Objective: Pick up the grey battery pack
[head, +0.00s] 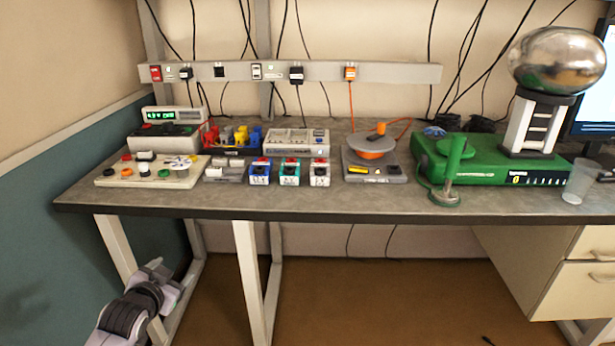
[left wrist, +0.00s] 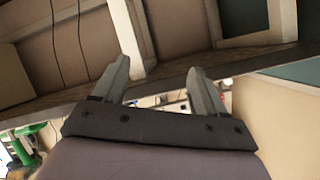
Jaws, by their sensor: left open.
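A low grey box (head: 226,172), which looks like the grey battery pack, sits on the workbench (head: 130,202) towards its left side. It stands between a cream control board and a blue-faced small box. Small details on it are hard to make out. My left gripper (head: 158,268) is low at the left, below the bench top and in front of the bench legs, well apart from the box. In the left wrist view my left gripper (left wrist: 158,80) has its two fingers spread with nothing between them. I cannot make out the grey box there. My right gripper is not in view.
The cream control board (head: 150,172) stands left. Small boxes with blue (head: 261,174), green (head: 290,174) and red (head: 319,174) parts stand right. Farther right are a grey turntable device (head: 374,165), a green machine (head: 480,165) and a clear cup (head: 579,182). The bench's front strip is mostly free.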

